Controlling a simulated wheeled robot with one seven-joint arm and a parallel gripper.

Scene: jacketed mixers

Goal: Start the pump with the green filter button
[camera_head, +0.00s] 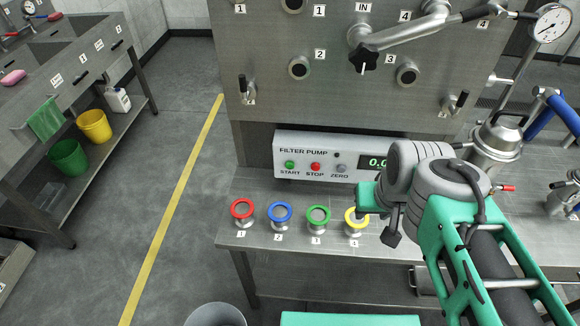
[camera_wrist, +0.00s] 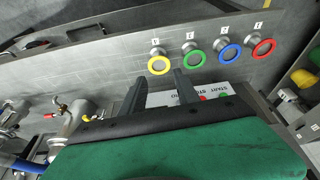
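The filter pump box (camera_head: 325,145) is a pale panel with a display, set below the steel cabinet. Its green START button (camera_head: 290,164) is at the left, beside the red STOP button (camera_head: 315,166) and a grey ZERO button (camera_head: 340,168). The display is partly hidden by my arm. In the wrist view, part of the pump panel (camera_wrist: 228,87) shows with its lettering upside down, beyond the green pad. My gripper (camera_wrist: 160,78) has its two dark fingers apart with nothing held between them. In the head view my arm is right of START, and its fingers are not clearly seen.
Ringed fittings stand on the bench front: red (camera_head: 241,208), blue (camera_head: 279,212), green (camera_head: 318,215) and yellow (camera_head: 356,217). A metal pot (camera_head: 497,145) stands at right. A valve lever and pipe (camera_head: 400,38) are above.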

